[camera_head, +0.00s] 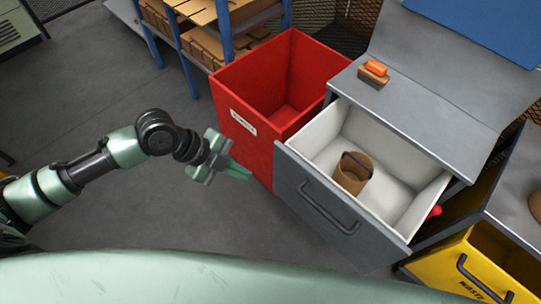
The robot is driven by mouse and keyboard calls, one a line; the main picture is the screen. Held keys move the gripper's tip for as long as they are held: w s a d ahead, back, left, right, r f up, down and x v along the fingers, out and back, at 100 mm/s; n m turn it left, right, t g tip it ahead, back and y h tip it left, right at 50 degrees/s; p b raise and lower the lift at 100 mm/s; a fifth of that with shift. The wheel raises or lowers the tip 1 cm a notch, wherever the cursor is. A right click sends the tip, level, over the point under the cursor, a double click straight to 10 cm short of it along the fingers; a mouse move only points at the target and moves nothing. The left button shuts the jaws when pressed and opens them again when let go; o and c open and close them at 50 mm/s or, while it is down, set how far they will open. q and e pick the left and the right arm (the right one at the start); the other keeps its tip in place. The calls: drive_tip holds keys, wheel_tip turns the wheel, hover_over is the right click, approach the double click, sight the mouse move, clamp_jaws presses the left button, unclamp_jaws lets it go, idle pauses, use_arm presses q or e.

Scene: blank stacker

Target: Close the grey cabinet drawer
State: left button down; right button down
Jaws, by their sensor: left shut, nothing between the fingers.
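The grey cabinet (430,105) stands at the right of the head view. Its drawer is pulled out, with a grey front (330,210), a dark bar handle (328,208) and a pale inside. A brown cup-like container with a dark handle (352,175) stands inside the drawer. My left gripper (240,171) is shut and empty, left of the drawer front and apart from it, in front of the red bin. My right gripper is not in view.
A red open bin (262,95) stands directly left of the drawer. An orange-topped brush (374,73) lies on the cabinet top. A yellow waste bin (470,265) is at the lower right. A blue-posted shelf (180,45) with cardboard boxes stands behind. The floor at left is clear.

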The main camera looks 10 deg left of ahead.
use_arm(q)
approach(288, 181)
wheel_tip(288, 181, down, 3)
drive_tip(key=s, duration=0.3)
drive_tip(key=w+d, duration=0.1)
drive_tip(key=w+d+p, duration=0.1)
drive_tip(key=w, duration=0.1)
drive_tip(key=shift+w+d+f, duration=0.2)
drive_tip(key=shift+w+d, duration=0.1)
drive_tip(key=shift+d, duration=0.05)
